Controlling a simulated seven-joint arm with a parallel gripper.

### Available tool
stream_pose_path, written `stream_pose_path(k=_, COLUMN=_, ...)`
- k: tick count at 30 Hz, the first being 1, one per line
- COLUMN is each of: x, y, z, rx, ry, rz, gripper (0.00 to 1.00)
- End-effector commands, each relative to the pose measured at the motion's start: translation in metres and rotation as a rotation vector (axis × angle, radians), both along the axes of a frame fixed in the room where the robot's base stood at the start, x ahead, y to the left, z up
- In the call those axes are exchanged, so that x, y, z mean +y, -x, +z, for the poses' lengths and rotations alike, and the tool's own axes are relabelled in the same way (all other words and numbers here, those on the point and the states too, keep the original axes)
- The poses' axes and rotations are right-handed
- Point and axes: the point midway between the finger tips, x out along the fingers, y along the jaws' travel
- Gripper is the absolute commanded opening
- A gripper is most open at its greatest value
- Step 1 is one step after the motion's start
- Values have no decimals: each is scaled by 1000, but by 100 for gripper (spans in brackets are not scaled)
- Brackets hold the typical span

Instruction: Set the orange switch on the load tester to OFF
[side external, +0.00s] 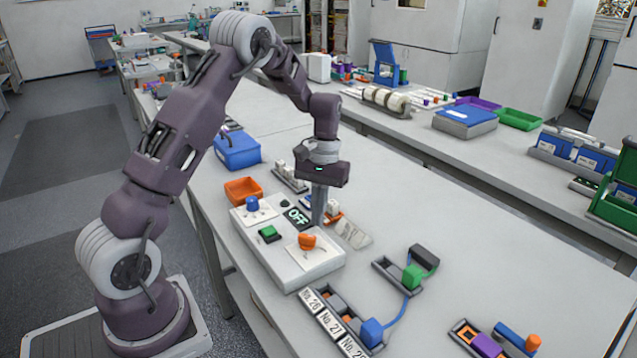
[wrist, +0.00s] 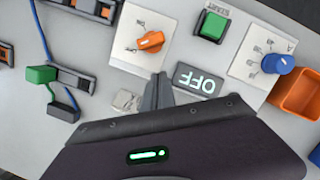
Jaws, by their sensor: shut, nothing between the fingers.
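The load tester (side external: 272,254) is a low white box on the bench, with an orange rotary switch (side external: 307,241) on a pale plate at its near end. The switch also shows in the wrist view (wrist: 151,41); its handle lies slanted, and the small labels around it are hard to read. A dark display (side external: 298,217) on the box shows OFF in lit letters; it also shows upside down in the wrist view (wrist: 199,83). My gripper (wrist: 161,78) is shut and empty, pointing down beside the display and apart from the switch.
The tester also carries a green button (side external: 270,233) and a blue knob (side external: 252,203). An orange bin (side external: 243,190) stands behind it. Battery holders with a green clip (side external: 413,277) and a blue clip (side external: 372,332) lie to the right and front.

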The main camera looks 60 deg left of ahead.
Motion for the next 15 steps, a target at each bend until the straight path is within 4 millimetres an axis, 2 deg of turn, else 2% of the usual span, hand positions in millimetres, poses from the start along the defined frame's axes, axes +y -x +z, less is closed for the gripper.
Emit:
stream_pose_path(k=3, x=6, y=-8, z=29, rx=-7, ry=-5, rz=1, gripper=0)
stream_pose_path(k=9, x=14, y=-17, z=72, rx=-8, ry=-7, rz=3, gripper=0)
stream_pose_path(k=15, x=17, y=-21, z=95, rx=-7, ry=-8, rz=2, gripper=0)
